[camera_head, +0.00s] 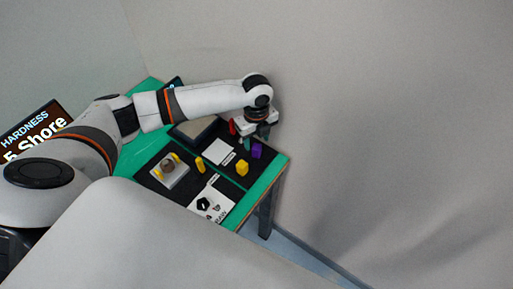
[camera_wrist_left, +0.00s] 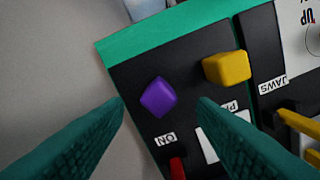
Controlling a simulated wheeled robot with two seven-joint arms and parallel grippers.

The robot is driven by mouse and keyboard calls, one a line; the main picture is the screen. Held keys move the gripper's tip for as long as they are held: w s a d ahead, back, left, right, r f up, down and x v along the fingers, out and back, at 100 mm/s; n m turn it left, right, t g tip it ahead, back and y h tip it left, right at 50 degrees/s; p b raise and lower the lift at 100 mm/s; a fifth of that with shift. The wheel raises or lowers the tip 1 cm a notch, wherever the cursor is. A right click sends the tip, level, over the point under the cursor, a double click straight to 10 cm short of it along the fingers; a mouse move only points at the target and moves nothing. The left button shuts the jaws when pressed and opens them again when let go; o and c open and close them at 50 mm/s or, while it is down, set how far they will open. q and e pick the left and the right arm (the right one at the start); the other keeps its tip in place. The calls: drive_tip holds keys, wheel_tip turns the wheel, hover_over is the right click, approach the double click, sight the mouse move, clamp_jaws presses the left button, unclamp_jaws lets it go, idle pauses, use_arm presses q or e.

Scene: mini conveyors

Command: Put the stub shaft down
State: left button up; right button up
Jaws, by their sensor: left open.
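My left gripper (camera_head: 262,136) is over the far right part of the green table, with its fingers pointing down. In the left wrist view its two teal fingers (camera_wrist_left: 162,108) stand wide apart with nothing gripped. A purple block (camera_wrist_left: 158,97) lies on the black mat in the gap between the fingers, apart from both; it also shows in the head view (camera_head: 257,151). A round brownish piece (camera_head: 168,165) sits on a pale fixture (camera_head: 171,176) with yellow jaws. I cannot tell which piece is the stub shaft. My right gripper is not in view.
A yellow block (camera_wrist_left: 228,68) lies near the purple one, and a red piece (camera_wrist_left: 177,168) lies near the fingers. Another yellow piece (camera_head: 199,165) and white cards lie on the black mats. The table's right edge (camera_head: 268,187) is close. A hardness display (camera_head: 38,128) stands left.

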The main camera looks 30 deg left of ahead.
sight(257, 146)
use_arm(q)
drive_tip(key=shift+f+p, duration=0.3)
drive_tip(key=shift+f, duration=0.3)
wheel_tip(257, 146, down, 4)
drive_tip(key=shift+r+p, duration=0.2)
drive_tip(key=shift+p, duration=0.35)
drive_tip(key=shift+f, duration=0.45)
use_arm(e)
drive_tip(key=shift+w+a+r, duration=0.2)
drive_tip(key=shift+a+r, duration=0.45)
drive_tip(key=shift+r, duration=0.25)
use_arm(q)
drive_tip(key=shift+c, duration=0.3)
clamp_jaws()
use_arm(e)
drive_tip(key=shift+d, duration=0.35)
use_arm(q)
drive_tip(key=shift+r, duration=0.15)
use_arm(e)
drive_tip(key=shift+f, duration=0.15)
